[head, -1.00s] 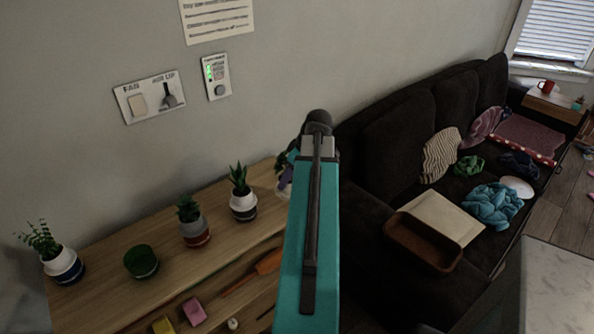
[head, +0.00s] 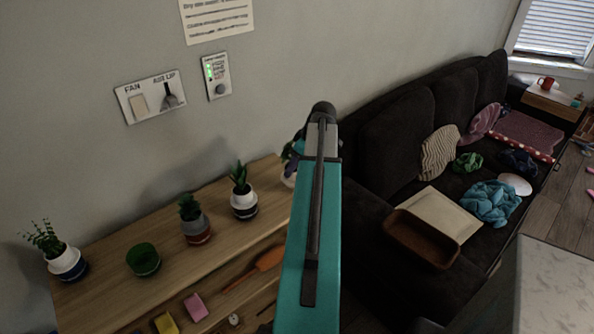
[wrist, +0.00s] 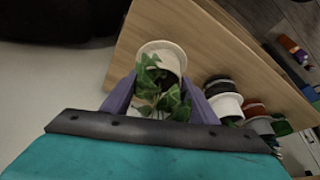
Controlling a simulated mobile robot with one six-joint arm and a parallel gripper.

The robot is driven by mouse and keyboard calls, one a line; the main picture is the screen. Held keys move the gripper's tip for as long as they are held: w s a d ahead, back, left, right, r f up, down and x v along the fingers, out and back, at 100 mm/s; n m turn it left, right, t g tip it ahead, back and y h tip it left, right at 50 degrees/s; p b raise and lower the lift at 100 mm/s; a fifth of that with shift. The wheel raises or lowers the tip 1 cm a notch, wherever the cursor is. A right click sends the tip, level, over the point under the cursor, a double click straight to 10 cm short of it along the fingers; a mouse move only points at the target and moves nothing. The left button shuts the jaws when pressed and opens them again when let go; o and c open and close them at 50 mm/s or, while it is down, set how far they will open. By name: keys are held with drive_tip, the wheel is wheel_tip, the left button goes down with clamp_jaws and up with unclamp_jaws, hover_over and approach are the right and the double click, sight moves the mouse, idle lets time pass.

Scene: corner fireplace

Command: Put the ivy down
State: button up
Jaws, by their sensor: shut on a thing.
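The ivy is a leafy green plant (wrist: 170,103) in a white pot (wrist: 158,50). In the wrist view it sits between the two purple fingers of my gripper (wrist: 160,96), which are shut on it. In the head view my arm hides most of the ivy. Only part of its white pot (head: 289,179) and a purple finger (head: 291,157) show left of the arm, at the right end of the wooden shelf top (head: 120,292). I cannot tell whether the pot touches the wood.
A row of potted plants stands on the shelf, with a white-and-black pot (head: 244,204) nearest my gripper and a green pot (head: 143,259) further left. A dark sofa (head: 385,125) stands to the right. The wall with switches (head: 150,98) is behind.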

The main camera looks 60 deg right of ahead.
sight(295, 172)
drive_tip(key=shift+f, duration=0.1)
drive_tip(key=shift+f+p, duration=0.8)
drive_tip(key=shift+f, duration=0.85)
drive_tip(key=o, duration=1.2)
drive_tip(key=shift+f, duration=0.1)
drive_tip(key=shift+r, duration=0.2)
drive_tip(key=b+v, duration=0.2)
drive_tip(key=v, duration=1)
drive_tip(key=shift+b, duration=0.4)
drive_tip(key=shift+w, duration=0.1)
